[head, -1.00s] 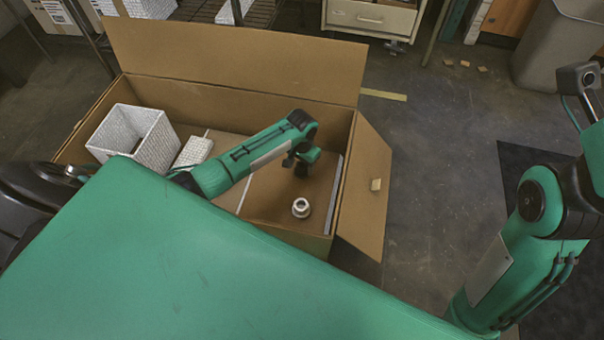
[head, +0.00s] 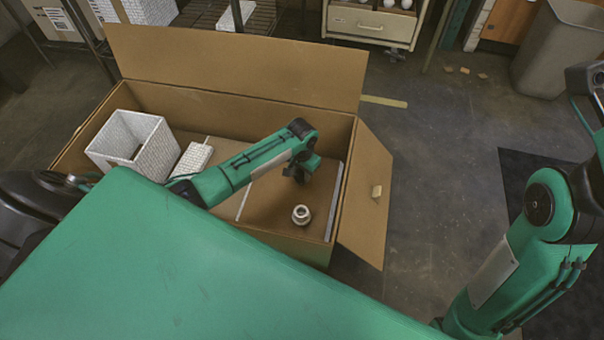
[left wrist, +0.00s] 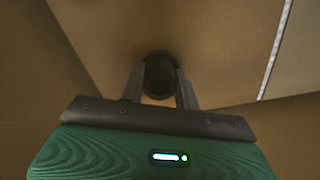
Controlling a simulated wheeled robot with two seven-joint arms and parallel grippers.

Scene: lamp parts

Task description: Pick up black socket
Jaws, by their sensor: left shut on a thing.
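My left gripper (head: 301,172) is inside the open cardboard box, near its right end, pointing down. In the left wrist view, its two fingers (left wrist: 160,88) are closed around the black socket (left wrist: 159,68), a dark round part with a dark hollow middle. The fingers hide part of its sides. In the head view the socket cannot be told apart from the dark gripper. My right gripper is out of view; only the right arm shows at the right edge.

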